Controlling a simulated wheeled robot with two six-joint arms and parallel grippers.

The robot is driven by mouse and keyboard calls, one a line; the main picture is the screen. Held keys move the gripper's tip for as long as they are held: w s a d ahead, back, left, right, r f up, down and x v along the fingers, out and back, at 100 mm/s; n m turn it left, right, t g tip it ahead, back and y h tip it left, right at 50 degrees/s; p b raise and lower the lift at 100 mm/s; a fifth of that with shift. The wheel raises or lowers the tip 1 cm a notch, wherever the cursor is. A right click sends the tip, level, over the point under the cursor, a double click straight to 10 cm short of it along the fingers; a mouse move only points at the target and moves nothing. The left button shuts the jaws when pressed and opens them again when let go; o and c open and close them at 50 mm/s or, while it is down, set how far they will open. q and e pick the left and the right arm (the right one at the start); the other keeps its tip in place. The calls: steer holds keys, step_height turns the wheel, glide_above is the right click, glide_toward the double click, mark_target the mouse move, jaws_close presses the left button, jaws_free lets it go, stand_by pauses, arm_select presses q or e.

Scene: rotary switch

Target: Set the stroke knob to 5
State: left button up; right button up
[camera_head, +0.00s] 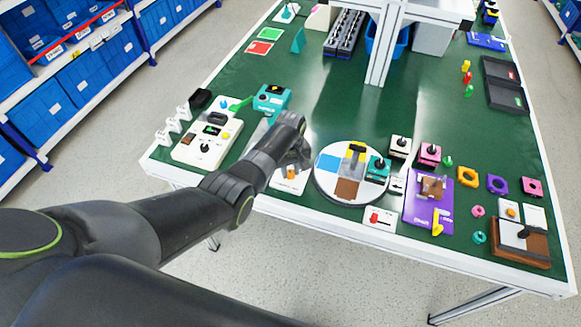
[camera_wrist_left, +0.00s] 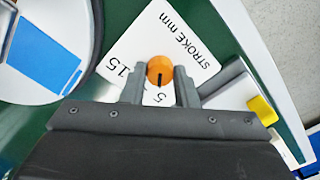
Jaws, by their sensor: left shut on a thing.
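The stroke knob is a round orange knob (camera_wrist_left: 160,69) on a white plate (camera_wrist_left: 135,42) labelled "STROKE mm", in the left wrist view. A black pointer line on it points toward the printed "5" at the bottom of the picture; a "15" shows to the left. My left gripper (camera_wrist_left: 160,84) has one finger on each side of the knob and is shut on it. In the head view the orange knob (camera_head: 292,172) shows at the table's front edge below my left gripper (camera_head: 291,163), partly hidden by it. My right gripper is in neither view.
A round turntable (camera_head: 325,190) with coloured pads stands just right of the knob. A cream control box (camera_head: 190,151) is to the left, and a teal device (camera_head: 271,97) is behind. A plate with a yellow part (camera_wrist_left: 262,110) lies close beside the gripper in the wrist view.

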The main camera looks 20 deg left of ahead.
mark_target(290, 172)
arm_select(q)
steer(key=shift+n, duration=0.6)
steer(key=o, duration=1)
steer(key=shift+r, duration=0.1)
steer(key=shift+r+p, duration=0.35)
steer(key=shift+r, duration=0.3)
step_height(290, 172, up, 16)
